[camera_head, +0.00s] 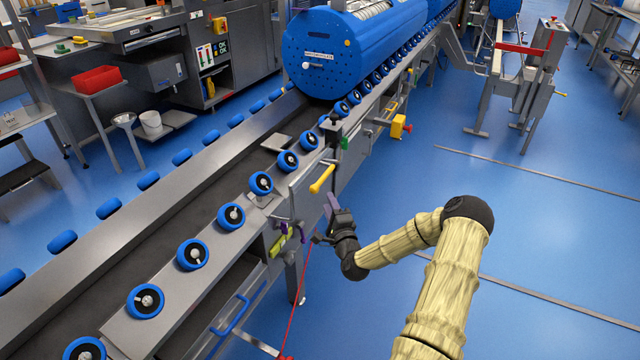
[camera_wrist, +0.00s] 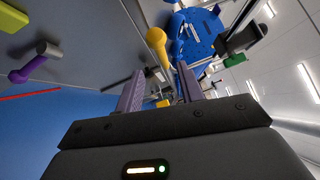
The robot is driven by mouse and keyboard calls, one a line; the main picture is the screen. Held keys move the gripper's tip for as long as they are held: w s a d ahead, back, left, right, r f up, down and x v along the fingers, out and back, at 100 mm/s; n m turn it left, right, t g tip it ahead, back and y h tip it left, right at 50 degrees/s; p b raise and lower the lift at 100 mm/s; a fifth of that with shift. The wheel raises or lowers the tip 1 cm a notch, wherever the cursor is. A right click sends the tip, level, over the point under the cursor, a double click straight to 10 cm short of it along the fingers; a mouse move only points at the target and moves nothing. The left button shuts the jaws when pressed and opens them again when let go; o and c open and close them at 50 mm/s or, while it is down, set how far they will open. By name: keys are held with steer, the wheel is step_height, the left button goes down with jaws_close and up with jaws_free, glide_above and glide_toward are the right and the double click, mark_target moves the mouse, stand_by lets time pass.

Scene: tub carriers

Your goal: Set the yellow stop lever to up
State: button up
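The yellow stop lever (camera_head: 322,179) is on the side of the conveyor in the head view. Its handle slants, with the upper end towards the right. In the wrist view a yellow rounded handle (camera_wrist: 157,42) shows just beyond my fingers, and it looks like the same lever. My gripper (camera_head: 329,218) is beside the conveyor, a little below and right of the lever, apart from it. In the wrist view its two purple fingers (camera_wrist: 160,84) stand apart with nothing between them.
Yellow-green and purple knobs (camera_head: 279,244) sit on the conveyor side, left of my gripper. A green block (camera_head: 345,143) and a yellow box (camera_head: 398,127) with a red knob are farther along. A red cord (camera_head: 297,305) hangs below. Blue floor to the right is clear.

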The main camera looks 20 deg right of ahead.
mark_target(320, 180)
steer(key=w, duration=0.3)
steer(key=w+r, duration=0.1)
steer(key=w, duration=0.2)
steer(key=w+d, duration=0.1)
steer(key=w, duration=0.3)
steer(key=shift+d+r+b, duration=0.1)
steer(key=shift+r+b, duration=0.1)
steer(key=shift+b, duration=0.2)
jaws_close()
